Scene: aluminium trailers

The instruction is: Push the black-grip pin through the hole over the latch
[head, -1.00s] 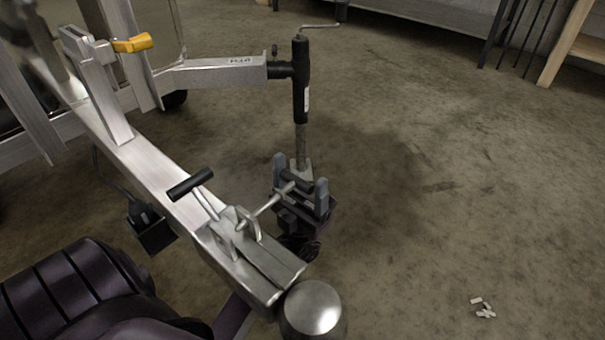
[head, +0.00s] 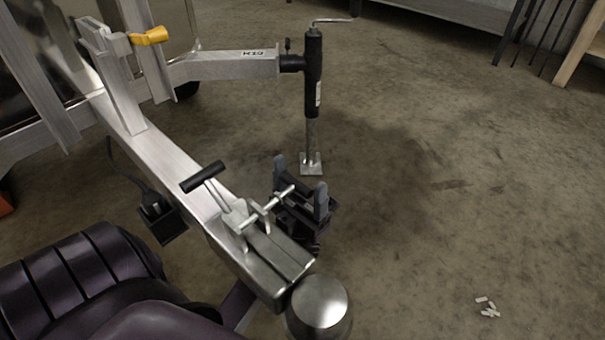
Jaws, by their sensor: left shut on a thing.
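The latch lever (head: 203,177) has a black crossbar handle and leans up and left. My right gripper is not in view.
A jack (head: 313,80) stands behind my gripper. A black box (head: 160,222) hangs left of the bar. Open floor lies right, with small white scraps (head: 487,307).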

